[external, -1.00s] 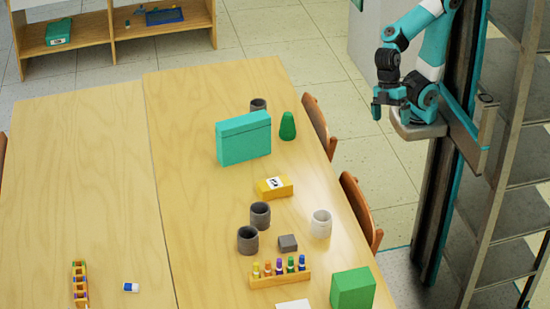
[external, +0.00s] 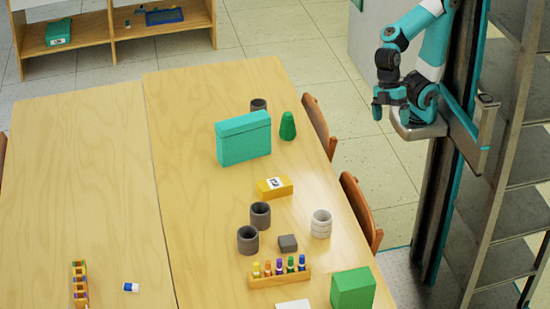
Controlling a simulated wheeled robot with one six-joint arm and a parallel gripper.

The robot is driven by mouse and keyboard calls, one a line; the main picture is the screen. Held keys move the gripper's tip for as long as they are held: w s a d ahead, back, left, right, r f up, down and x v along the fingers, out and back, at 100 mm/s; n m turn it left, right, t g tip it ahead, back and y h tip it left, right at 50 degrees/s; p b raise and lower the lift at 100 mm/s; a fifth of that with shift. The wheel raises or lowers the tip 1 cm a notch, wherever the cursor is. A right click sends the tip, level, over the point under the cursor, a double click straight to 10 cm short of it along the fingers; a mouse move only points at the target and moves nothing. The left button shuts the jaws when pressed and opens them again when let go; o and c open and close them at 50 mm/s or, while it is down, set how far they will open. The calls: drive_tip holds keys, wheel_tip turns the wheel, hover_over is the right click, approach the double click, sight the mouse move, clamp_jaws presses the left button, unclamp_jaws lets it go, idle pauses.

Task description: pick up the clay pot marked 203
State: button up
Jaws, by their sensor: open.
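Three dark grey clay pots stand on the wooden table. One pot (external: 260,216) and another pot (external: 248,240) stand close together near the middle right. The third pot (external: 258,105) is mostly hidden behind a teal box (external: 243,140). A white ribbed pot (external: 321,223) stands to their right. No number can be read on any pot from here. My gripper (external: 379,108) is open and empty, pointing down. It is high beside the table's right edge, well away from the pots.
A green cone (external: 288,126), yellow box (external: 275,188), grey block (external: 288,243), rack of coloured bottles (external: 280,274) and green box (external: 352,290) stand around the pots. Two chairs (external: 362,212) (external: 320,126) line the right edge. The table's left half is mostly clear.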

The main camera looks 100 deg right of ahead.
drive_tip(key=m+t+h+b, duration=0.2)
drive_tip(key=t+b, duration=0.2)
drive_tip(key=b, duration=0.8)
approach(258, 215)
drive_tip(key=s+d+r, duration=0.3)
drive_tip(key=s+r, duration=0.1)
drive_tip(key=x, duration=1.1)
drive_tip(key=shift+w+d+f, duration=0.25)
drive_tip(key=shift+w+d, duration=0.05)
drive_tip(key=shift+w, duration=0.1)
drive_tip(key=shift+w+x, duration=0.2)
drive_tip(key=shift+x, duration=2.65)
drive_tip(key=shift+d+r, duration=0.1)
drive_tip(key=c, duration=1.1)
drive_tip(key=shift+r, duration=0.1)
